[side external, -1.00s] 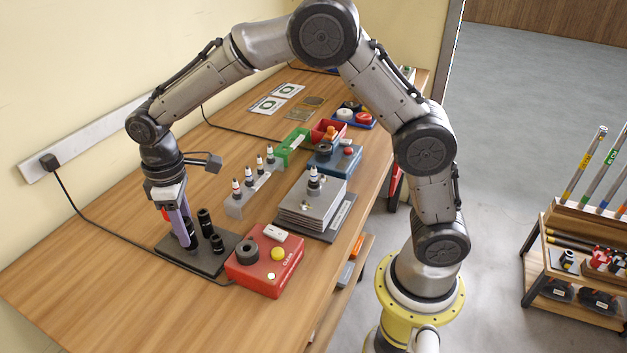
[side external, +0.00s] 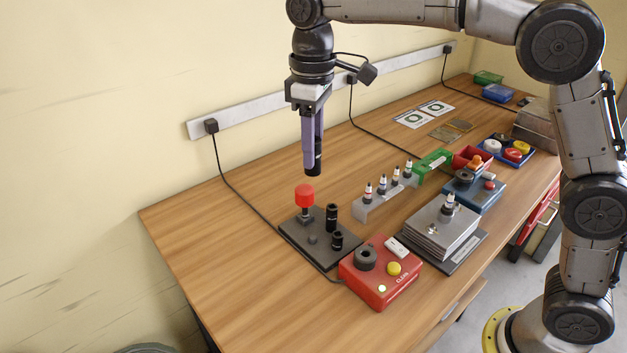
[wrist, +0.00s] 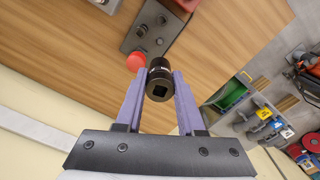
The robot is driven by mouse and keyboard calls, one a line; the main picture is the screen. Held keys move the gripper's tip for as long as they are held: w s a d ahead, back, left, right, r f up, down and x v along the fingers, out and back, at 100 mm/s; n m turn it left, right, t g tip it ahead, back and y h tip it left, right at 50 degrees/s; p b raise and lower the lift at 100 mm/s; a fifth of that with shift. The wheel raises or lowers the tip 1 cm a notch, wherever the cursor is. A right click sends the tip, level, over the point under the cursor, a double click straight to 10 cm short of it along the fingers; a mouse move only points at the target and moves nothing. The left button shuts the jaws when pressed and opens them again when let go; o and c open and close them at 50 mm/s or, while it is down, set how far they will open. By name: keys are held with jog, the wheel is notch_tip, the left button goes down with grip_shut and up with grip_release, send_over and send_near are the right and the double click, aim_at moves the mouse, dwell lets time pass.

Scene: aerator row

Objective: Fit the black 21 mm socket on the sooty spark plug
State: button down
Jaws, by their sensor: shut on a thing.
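My gripper (side external: 313,165) is raised above the dark socket plate, its purple fingers shut on a black socket (side external: 318,160). In the wrist view the socket (wrist: 158,82) sits between both fingertips, its square drive hole facing the camera. Its size marking is not readable. Several white-bodied spark plugs stand in a grey rack (side external: 366,212) to the right, and another spark plug (side external: 448,203) stands on the stacked metal block (side external: 440,232). Which plug is sooty is too small to tell. All are apart from the held socket.
The dark plate (side external: 298,238) carries a red-capped post (side external: 304,196), a taller black socket (side external: 332,218) and a shorter one (side external: 337,241). A red box (side external: 378,285) with a black ring and yellow button stands in front. The left table is clear.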

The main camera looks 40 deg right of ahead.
notch_tip(320, 180, up, 5)
jog(key=shift+r, duration=0.1)
jog(key=s+d+m, duration=0.1)
jog(key=s+d, duration=0.2)
jog(key=d, duration=0.4)
jog(key=s+d+m, duration=0.1)
jog(key=s+d, duration=0.2)
jog(key=d, duration=0.4)
jog(key=m, duration=0.1)
send_over(453, 191)
jog(key=shift+f, duration=5.25)
jog(key=shift+f, duration=0.35)
jog(key=shift+f, duration=0.35)
jog(key=shift+f, duration=0.7)
jog(key=shift+f, duration=0.35)
